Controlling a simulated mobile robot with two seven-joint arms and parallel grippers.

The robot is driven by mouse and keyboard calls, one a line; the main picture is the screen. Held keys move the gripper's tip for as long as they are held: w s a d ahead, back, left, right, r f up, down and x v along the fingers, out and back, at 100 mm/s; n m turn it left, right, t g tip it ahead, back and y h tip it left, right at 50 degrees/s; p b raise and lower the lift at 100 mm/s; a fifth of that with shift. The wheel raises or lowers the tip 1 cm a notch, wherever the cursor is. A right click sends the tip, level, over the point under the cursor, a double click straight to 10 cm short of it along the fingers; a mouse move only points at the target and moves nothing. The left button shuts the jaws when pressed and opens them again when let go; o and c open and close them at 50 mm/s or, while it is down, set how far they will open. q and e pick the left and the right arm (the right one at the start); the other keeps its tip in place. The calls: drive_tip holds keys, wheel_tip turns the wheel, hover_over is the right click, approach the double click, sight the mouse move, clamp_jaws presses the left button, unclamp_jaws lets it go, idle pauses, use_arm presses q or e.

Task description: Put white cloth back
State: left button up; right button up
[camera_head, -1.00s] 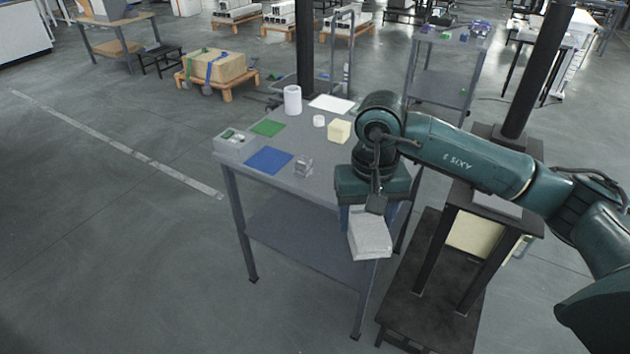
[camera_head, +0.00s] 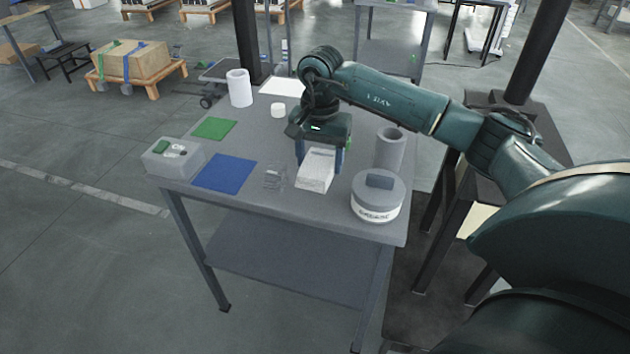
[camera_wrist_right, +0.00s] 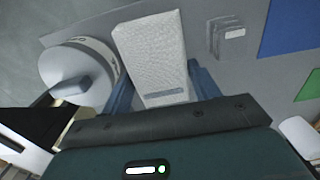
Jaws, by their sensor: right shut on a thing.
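The white cloth (camera_head: 315,175) is a folded, textured pale block. My right gripper (camera_head: 318,162) is shut on it, one blue finger on each side, over the front middle of the grey table (camera_head: 300,225). The cloth is at or just above the tabletop; I cannot tell whether it touches. In the right wrist view, the cloth (camera_wrist_right: 150,45) reaches out from between the fingers of the right gripper (camera_wrist_right: 163,88). My left gripper is not in view.
A round lidded tub (camera_head: 377,200) stands right of the cloth, a grey cylinder (camera_head: 389,148) behind it.

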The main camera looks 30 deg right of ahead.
drive_tip(key=shift+f, duration=3.05)
drive_tip(key=shift+f, duration=0.2)
drive_tip(key=o, duration=0.9)
drive_tip(key=shift+r, duration=0.15)
